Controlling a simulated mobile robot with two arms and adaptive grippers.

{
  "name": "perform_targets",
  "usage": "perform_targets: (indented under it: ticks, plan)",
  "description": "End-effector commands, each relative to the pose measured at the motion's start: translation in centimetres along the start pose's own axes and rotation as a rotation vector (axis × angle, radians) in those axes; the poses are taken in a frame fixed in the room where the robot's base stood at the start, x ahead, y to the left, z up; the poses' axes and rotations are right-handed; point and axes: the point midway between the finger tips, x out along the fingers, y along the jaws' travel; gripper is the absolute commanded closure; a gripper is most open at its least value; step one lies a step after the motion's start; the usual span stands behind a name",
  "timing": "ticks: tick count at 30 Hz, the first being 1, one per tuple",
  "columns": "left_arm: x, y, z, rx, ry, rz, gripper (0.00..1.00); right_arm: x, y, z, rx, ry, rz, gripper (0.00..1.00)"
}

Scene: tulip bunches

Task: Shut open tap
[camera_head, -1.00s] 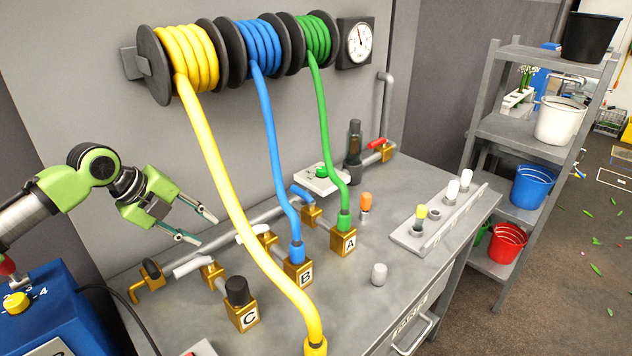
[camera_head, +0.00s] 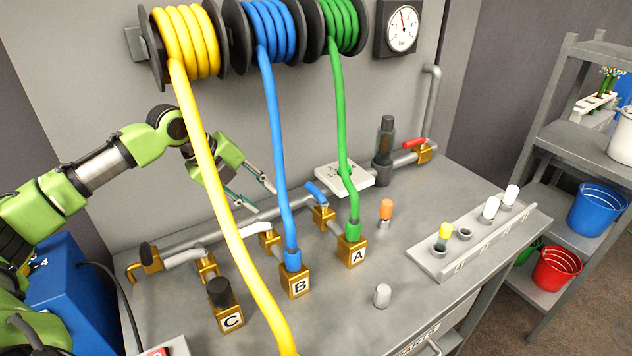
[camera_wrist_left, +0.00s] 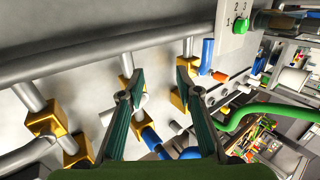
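Brass taps sit on branches of a grey pipe along the bench. The tap behind block A (camera_head: 352,251) has a blue handle (camera_head: 316,193), lying roughly along its branch. A red-handled tap (camera_head: 414,143) is at the right end. My left gripper (camera_head: 262,201) is open and empty, above the pipe and left of the blue handle. In the left wrist view, the blue handle (camera_wrist_left: 207,52) stands just right of the right finger. My right gripper is not in view.
A gauge (camera_head: 402,29) is on the wall. A rack (camera_head: 470,240) with plugs stands at the right.

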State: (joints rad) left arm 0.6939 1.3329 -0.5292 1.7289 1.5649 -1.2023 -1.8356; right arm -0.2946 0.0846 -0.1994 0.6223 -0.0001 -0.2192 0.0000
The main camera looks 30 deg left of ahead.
Motion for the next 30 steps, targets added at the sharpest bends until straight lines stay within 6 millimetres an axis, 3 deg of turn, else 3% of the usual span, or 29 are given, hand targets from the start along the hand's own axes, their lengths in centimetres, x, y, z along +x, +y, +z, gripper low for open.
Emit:
perform_targets:
  ticks: [7,20,24,30]
  plan:
    - [1.4,-2.9,-0.2,0.001,0.004,-0.005,0.68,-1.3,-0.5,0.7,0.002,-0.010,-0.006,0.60]
    - [6.2,-10.0,-0.1,0.000,0.002,-0.002,0.68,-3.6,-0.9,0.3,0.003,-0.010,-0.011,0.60]
    - [8.3,-9.9,-0.1,0.000,0.002,0.002,0.68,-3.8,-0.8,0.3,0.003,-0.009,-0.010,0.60]
    - [9.4,-9.8,0.0,0.000,0.000,0.001,0.68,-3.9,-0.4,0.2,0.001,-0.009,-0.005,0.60]
